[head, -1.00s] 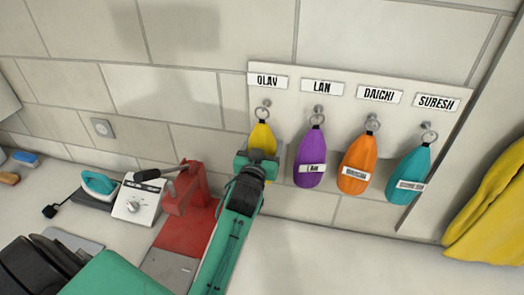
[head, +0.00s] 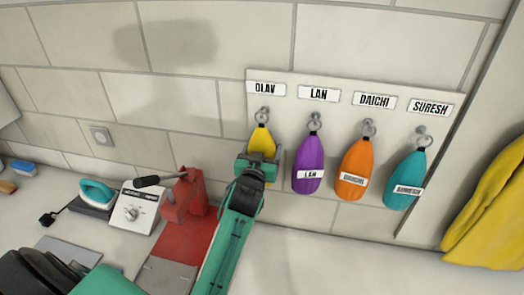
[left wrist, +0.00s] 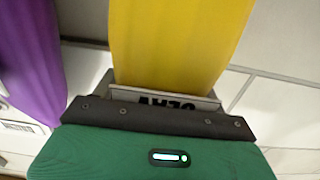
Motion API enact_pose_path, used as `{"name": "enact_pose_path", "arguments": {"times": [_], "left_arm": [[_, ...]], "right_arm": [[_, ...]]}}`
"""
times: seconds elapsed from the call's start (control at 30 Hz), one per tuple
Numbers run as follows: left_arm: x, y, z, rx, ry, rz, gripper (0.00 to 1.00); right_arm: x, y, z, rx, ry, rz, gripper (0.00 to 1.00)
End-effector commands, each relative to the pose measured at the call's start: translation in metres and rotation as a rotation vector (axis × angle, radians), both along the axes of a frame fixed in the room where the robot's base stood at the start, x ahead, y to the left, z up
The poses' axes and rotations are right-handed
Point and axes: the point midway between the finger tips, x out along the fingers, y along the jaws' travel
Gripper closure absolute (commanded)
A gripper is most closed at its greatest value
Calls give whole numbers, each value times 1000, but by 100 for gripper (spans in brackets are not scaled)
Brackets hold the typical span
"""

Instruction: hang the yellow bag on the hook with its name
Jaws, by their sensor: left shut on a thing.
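The yellow bag (head: 261,138) hangs upright below the OLAV label (head: 265,88) on the white hook board (head: 289,84). Its ring is at the OLAV hook (head: 263,112); whether the ring is fully over the hook is too small to tell. My left gripper (head: 257,158) is shut on the lower part of the bag and hides its bottom. In the left wrist view the yellow bag (left wrist: 180,45) rises from the jaws, and its white name tag (left wrist: 180,101), reading OLAV upside down, is partly covered by the gripper (left wrist: 165,115). My right gripper is not in view.
Purple (head: 309,165), orange (head: 355,170) and teal (head: 407,180) bags hang on the LAN, DAICHI and SURESH hooks to the right. Yellow cloth (head: 490,210) hangs at far right. A red stand (head: 183,200), white dial box (head: 138,208) and teal iron (head: 97,192) stand on the counter.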

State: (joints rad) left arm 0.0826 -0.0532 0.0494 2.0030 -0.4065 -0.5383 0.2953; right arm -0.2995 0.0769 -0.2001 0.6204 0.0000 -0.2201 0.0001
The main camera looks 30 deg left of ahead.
Motion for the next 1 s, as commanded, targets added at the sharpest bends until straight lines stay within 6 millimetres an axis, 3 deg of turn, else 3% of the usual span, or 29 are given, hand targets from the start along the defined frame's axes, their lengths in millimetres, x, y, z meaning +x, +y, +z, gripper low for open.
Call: {"name": "enact_pose_path", "arguments": {"times": [0.3, 0.33, 0.43, 1.0], "left_arm": [[2, 1, 3, 1, -6, 0, 82], [2, 1, 3, 1, -6, 0, 23], [2, 2, 3, 1, -6, 1, 4], [2, 5, 4, 9, -8, 6, 2]], "right_arm": [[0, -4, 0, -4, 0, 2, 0], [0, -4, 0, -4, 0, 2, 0], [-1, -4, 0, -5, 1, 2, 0], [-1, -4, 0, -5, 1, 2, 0]]}}
